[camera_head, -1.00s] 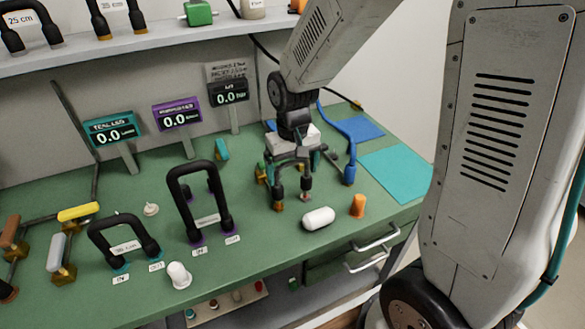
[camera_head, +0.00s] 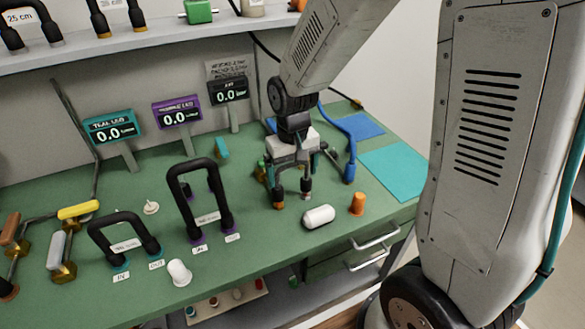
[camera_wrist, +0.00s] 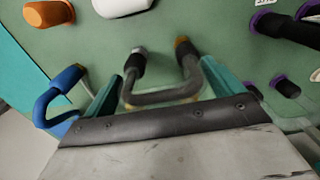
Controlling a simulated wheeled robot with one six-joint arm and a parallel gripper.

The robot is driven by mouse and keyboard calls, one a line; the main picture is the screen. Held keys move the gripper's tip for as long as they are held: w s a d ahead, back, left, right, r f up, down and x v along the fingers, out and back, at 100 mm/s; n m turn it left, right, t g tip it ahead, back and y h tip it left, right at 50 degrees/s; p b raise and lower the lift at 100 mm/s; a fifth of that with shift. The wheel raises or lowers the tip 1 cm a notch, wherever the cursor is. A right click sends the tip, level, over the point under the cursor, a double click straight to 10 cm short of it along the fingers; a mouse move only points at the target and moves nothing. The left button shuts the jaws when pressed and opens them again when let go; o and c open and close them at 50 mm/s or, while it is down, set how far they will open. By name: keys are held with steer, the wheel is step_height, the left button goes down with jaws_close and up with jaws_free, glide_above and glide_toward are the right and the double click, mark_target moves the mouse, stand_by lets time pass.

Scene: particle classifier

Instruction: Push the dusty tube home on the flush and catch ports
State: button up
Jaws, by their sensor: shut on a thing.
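The dusty tube (camera_wrist: 165,97) is a grey U-shaped tube with black sleeves on both ends. In the wrist view it lies between the teal fingers of my gripper (camera_wrist: 165,92), which is shut on it. In the head view my gripper (camera_head: 292,168) points down over the bench, and the tube's two dark legs (camera_head: 279,187) stand upright below it. One leg meets a brass-coloured port (camera_head: 278,203), which also shows in the wrist view (camera_wrist: 183,41). The other meets a pale grey port (camera_wrist: 138,50). I cannot tell how far the sleeves cover the ports.
A white capsule (camera_head: 319,216) and an orange cap (camera_head: 357,203) lie in front of my gripper. A blue tube (camera_head: 350,150) stands to the right. A tall black tube on purple ports (camera_head: 197,238) stands to the left. Three displays (camera_head: 176,113) stand behind, reading 0.0.

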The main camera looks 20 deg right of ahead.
steer(key=shift+f, duration=1.05)
steer(key=o, duration=0.7)
step_height(320, 180, up, 8)
steer(key=shift+f, duration=0.15)
steer(key=shift+t, duration=0.7)
steer(key=s+d+r, duration=0.1)
steer(key=s+r, duration=0.3)
steer(key=s, duration=0.3)
steer(key=s+d+r, duration=0.1)
steer(key=s+r, duration=0.3)
steer(key=s, duration=0.3)
steer(key=s+d+r, duration=0.1)
steer(key=s+r, duration=0.3)
steer(key=s, duration=0.3)
steer(key=shift+s+r, duration=0.35)
